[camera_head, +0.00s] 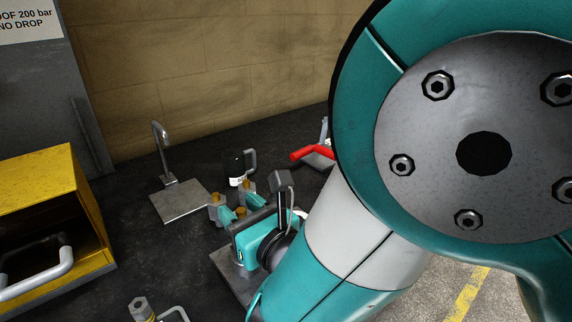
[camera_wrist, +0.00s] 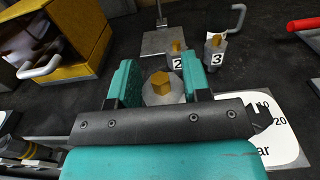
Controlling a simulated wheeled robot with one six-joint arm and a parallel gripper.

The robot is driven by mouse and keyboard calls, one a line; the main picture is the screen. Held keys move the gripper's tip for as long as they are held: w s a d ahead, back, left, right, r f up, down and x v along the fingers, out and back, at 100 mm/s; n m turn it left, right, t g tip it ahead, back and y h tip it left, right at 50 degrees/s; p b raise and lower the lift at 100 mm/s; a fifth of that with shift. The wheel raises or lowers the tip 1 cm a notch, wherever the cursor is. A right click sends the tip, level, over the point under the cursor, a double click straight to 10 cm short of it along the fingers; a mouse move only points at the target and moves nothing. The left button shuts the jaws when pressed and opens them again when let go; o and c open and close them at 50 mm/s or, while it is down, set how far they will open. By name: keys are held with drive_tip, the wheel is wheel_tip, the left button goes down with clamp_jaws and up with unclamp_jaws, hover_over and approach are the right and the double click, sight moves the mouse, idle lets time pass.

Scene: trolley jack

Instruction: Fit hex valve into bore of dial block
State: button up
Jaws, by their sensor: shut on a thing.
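The hex valve (camera_wrist: 161,84), with a brass hex head on a round grey body, sits between the two teal fingers of my gripper (camera_wrist: 160,88) in the wrist view. The gripper is shut on it. In the head view its brass top (camera_head: 240,212) shows between the fingers, in front of my arm. A white dial plate (camera_wrist: 284,145) marked 10, 20 and "ar" lies to the right, partly under my gripper; I take it as the dial block's face. The bore and the valve's lower end are hidden, so I cannot tell whether the valve is in the bore.
Two brass-topped grey pieces tagged 2 (camera_wrist: 178,62) and 3 (camera_wrist: 214,52) stand just beyond. A metal plate with a bent post (camera_head: 180,200) is behind them. A yellow cabinet (camera_head: 45,185) is left, a red handle (camera_head: 315,150) right. A yellow-banded piece (camera_wrist: 30,150) lies near left.

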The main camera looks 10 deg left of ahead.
drive_tip(key=shift+f+b, duration=1.95)
drive_tip(key=shift+f, duration=0.15)
drive_tip(key=o, duration=1.2)
drive_tip(key=shift+r, duration=0.1)
